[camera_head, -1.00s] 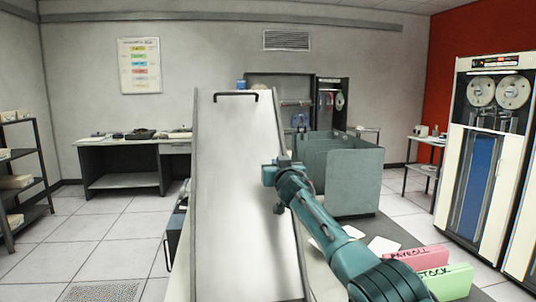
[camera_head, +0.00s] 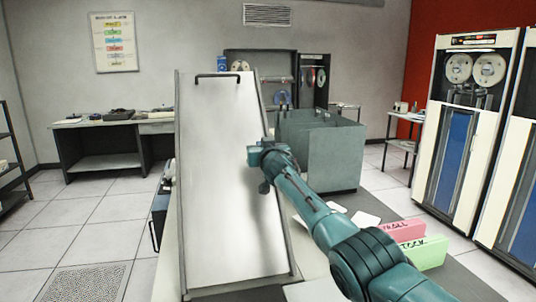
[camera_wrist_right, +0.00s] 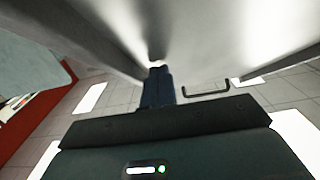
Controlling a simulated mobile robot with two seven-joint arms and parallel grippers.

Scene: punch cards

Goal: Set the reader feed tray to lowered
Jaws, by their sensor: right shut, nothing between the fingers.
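The reader feed tray (camera_head: 218,180) is a large pale metal panel with raised side rims, standing steeply tilted in the middle of the head view. A dark bar handle (camera_head: 218,76) sits at its top edge, and it also shows in the right wrist view (camera_wrist_right: 207,91). My right gripper (camera_head: 262,158) is shut and empty at the tray's right rim, below handle height. In the wrist view its closed dark fingers (camera_wrist_right: 157,86) point at the tray's pale surface (camera_wrist_right: 215,35); whether they touch it I cannot tell. My left gripper is out of view.
A grey-green divided bin (camera_head: 330,150) stands behind my right arm. Pink (camera_head: 402,231) and green (camera_head: 425,252) labelled card blocks lie at the lower right. Tape cabinets (camera_head: 465,140) stand at right, a desk (camera_head: 115,145) at back left.

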